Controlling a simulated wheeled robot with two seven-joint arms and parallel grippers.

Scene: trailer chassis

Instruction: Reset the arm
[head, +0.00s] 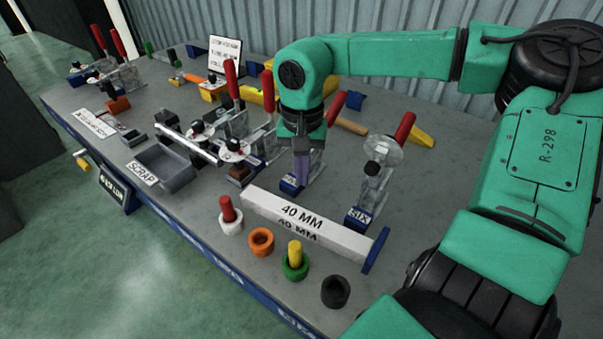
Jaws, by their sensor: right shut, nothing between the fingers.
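My right arm comes in from the right in the head view, its green links reaching over the workbench (215,225). My right gripper (301,183) points down over the middle of the bench, among the red-handled clamps. Its fingers are together with nothing seen between them. It is behind the white 40 MM block (310,222) and close to a blue clamp base (290,186); I cannot tell whether they touch. My left gripper is not in view.
A clamp (377,180) stands right of the gripper, others to its left. A grey SCRAP tray (165,168) lies at the left. White, orange (261,241), green and black (335,291) rings sit along the front edge. A corrugated wall (400,45) stands behind.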

